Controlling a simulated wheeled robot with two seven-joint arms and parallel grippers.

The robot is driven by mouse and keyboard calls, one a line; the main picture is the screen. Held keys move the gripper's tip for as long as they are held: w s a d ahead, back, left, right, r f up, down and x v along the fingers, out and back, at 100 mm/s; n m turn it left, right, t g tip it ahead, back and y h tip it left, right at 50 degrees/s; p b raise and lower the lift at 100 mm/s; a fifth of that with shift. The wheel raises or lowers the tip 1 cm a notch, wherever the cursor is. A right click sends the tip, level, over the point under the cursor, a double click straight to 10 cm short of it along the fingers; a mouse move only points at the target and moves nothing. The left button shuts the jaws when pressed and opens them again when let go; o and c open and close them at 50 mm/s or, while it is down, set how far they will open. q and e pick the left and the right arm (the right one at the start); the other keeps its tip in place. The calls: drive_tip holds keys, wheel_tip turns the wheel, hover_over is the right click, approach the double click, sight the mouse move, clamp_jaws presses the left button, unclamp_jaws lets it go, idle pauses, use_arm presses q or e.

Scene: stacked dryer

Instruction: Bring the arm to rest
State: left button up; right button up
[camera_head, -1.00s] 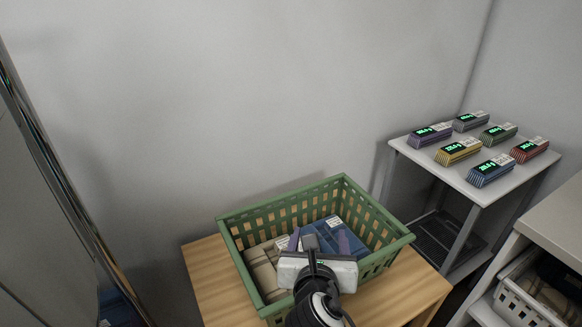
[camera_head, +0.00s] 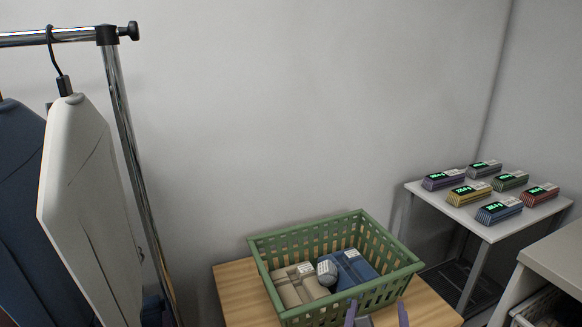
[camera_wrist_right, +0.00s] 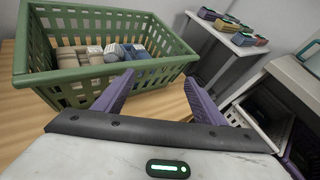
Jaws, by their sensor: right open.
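My right gripper (camera_head: 376,315) shows only its two purple fingertips at the bottom edge of the head view, in front of the green basket's near side. In the right wrist view the fingers (camera_wrist_right: 160,90) are spread apart with nothing between them, pointing toward the basket (camera_wrist_right: 115,70). The green basket (camera_head: 290,240) stands on a wooden table (camera_head: 240,290). It holds folded beige cloth (camera_head: 297,290), a folded blue item (camera_head: 352,270) and a grey rounded item (camera_head: 327,273). My left gripper is not in view.
A white side table (camera_head: 480,222) at the right bears several striped, labelled bundles (camera_head: 499,212). A clothes rack (camera_head: 122,110) with a white garment (camera_head: 85,190) and a dark blue one (camera_head: 20,200) stands at the left. A light cabinet (camera_head: 555,262) is at the lower right.

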drive_tip(key=d+n+h, duration=0.2)
drive_tip(key=d+h, duration=0.1)
drive_tip(key=d, duration=1.2)
drive_tip(key=s+a+f+m+g+y, duration=0.1)
drive_tip(key=s+f+m+g+y, duration=0.15)
drive_tip(key=s+f+m, duration=0.45)
drive_tip(key=s+a+f+m+g+y, duration=0.1)
drive_tip(key=s+f+m+y, duration=0.2)
drive_tip(key=s+f+m, duration=0.45)
drive_tip(key=s+f+m+g+y, duration=0.25)
drive_tip(key=s+f+m, duration=0.7)
drive_tip(key=m, duration=0.65)
drive_tip(key=s+a+r+m+t+y, duration=0.1)
drive_tip(key=a+m, duration=0.3)
drive_tip(key=a, duration=0.9)
drive_tip(key=shift+a+r+y, duration=0.3)
drive_tip(key=shift+r+y, duration=0.1)
drive_tip(key=shift+r, duration=0.1)
drive_tip(key=shift+s, duration=0.1)
